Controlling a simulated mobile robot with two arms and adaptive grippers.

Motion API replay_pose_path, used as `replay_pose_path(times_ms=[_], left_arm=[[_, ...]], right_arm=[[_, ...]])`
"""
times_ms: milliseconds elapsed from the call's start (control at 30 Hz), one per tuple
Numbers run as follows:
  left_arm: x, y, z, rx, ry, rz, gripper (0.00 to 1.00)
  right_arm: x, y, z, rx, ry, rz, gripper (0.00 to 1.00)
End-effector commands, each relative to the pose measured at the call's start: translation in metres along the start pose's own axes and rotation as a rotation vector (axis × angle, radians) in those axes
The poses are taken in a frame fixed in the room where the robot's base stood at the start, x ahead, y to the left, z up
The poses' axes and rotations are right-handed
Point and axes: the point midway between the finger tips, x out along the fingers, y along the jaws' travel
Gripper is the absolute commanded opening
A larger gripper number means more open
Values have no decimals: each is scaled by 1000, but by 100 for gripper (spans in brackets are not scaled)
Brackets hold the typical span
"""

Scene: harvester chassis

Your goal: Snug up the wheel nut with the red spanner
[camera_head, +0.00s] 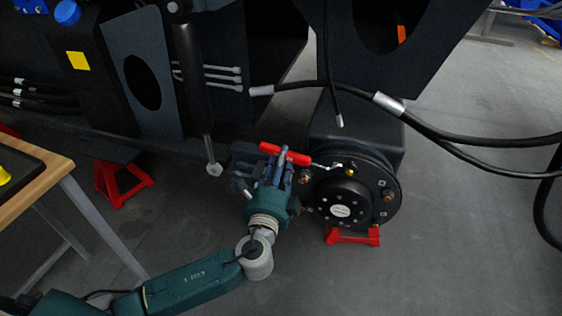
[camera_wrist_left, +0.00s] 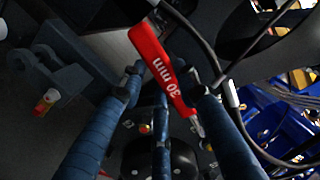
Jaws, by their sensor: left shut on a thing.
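My left gripper (camera_head: 281,163) is shut on the red spanner (camera_head: 297,158), beside the left side of the dark wheel hub (camera_head: 372,206). The spanner's metal shaft points right, and its end is at or very near a yellow wheel nut (camera_head: 351,172) at the top of the hub. I cannot tell whether its jaw is around the nut. My right gripper is not in view.
Dark hoses (camera_head: 440,137) with metal ends hang above and right of the hub. A red stand (camera_head: 352,236) is below the hub, another (camera_head: 121,185) at left. A wooden-edged table (camera_head: 52,176) is at the left.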

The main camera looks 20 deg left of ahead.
Motion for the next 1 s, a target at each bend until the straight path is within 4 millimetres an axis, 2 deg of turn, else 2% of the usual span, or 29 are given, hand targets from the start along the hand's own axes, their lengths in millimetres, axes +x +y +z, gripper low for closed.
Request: replay_pose_path(times_ms=[400,1000], left_arm=[[0,-7,0,31,-1,-8,0],[0,0,0,-4,-1,-3,0]], right_arm=[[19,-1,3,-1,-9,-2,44],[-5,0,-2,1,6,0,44]])
